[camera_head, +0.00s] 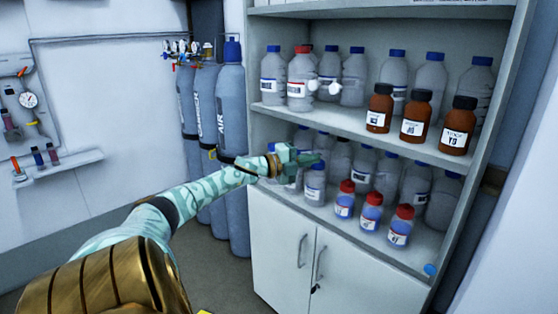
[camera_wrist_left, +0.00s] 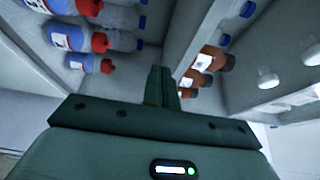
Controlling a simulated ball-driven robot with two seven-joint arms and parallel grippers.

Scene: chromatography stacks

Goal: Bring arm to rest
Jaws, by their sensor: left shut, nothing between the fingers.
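My left arm reaches in from the lower left in the head view. Its gripper (camera_head: 303,158) is in front of the cabinet's lower open shelf, partly covering the clear bottles behind it. In the left wrist view the two fingers of the left gripper (camera_wrist_left: 161,88) are together, with nothing between them. Red-capped bottles with blue contents (camera_wrist_left: 85,38) are to the left of the fingers there, and brown bottles (camera_wrist_left: 213,60) are to the right. My right gripper is in neither view.
The cabinet (camera_head: 285,237) has clear, blue-capped bottles (camera_head: 428,76) and brown bottles (camera_head: 415,117) on the upper shelf. Red-capped bottles (camera_head: 371,211) stand at the front of the lower shelf. Gas cylinders (camera_head: 231,105) stand left of the cabinet. A small wall shelf (camera_head: 62,164) is at left.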

